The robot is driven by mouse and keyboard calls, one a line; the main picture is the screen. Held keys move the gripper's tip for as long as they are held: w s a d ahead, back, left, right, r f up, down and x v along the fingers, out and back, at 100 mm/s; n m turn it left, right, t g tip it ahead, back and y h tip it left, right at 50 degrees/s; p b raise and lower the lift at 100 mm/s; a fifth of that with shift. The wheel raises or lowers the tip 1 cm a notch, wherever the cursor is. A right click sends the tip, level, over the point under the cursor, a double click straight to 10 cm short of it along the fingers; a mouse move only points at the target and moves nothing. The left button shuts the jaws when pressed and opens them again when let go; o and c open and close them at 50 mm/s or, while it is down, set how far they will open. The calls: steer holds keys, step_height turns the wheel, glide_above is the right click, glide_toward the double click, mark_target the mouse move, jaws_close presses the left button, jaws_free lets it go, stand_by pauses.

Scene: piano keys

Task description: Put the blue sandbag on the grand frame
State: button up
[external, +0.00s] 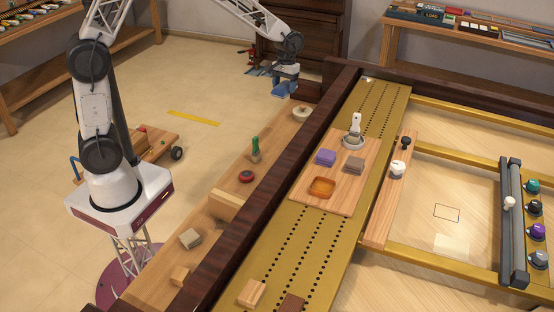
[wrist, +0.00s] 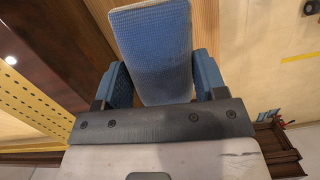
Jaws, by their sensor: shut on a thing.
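The blue sandbag (wrist: 152,55) is a textured blue block with a greyish face. It fills the space between my gripper's fingers in the wrist view. In the external view my gripper (external: 284,82) hangs at the upper middle, shut on the sandbag (external: 279,92), which shows small below it. The grand frame (external: 292,240) is gold with rows of dark holes, at the right of the dark wooden rim. My gripper is on the other side of that rim, near the far end of a light wooden ledge. The sandbag's underside is hidden.
The wooden ledge (external: 274,153) holds a white round item (external: 300,114), a green-handled tool (external: 255,148), a red disc (external: 246,176) and blocks. The dark rim (external: 262,211) rises between ledge and frame. A wooden board (external: 315,200) with small items lies on the frame.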

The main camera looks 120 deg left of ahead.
mark_target(283, 84)
step_height(283, 84, up, 6)
steer(key=shift+r, duration=0.25)
steer(key=w+d, duration=0.6)
steer(key=d, duration=0.4)
steer(key=w+d, duration=0.6)
steer(key=d, duration=0.5)
steer(key=w+d, duration=0.6)
steer(key=d, duration=0.4)
steer(key=d+n, duration=0.1)
steer(key=d, duration=3.3)
steer(key=f, duration=0.4)
steer(key=shift+w+d+f, duration=0.1)
steer(key=shift+d+f, duration=0.2)
steer(key=shift+f, duration=0.4)
steer(key=w, duration=0.5)
steer(key=w+d+f, duration=0.1)
steer(key=w, duration=0.4)
steer(key=w+d, duration=0.1)
steer(key=w, duration=0.5)
steer(key=shift+d+f, duration=0.2)
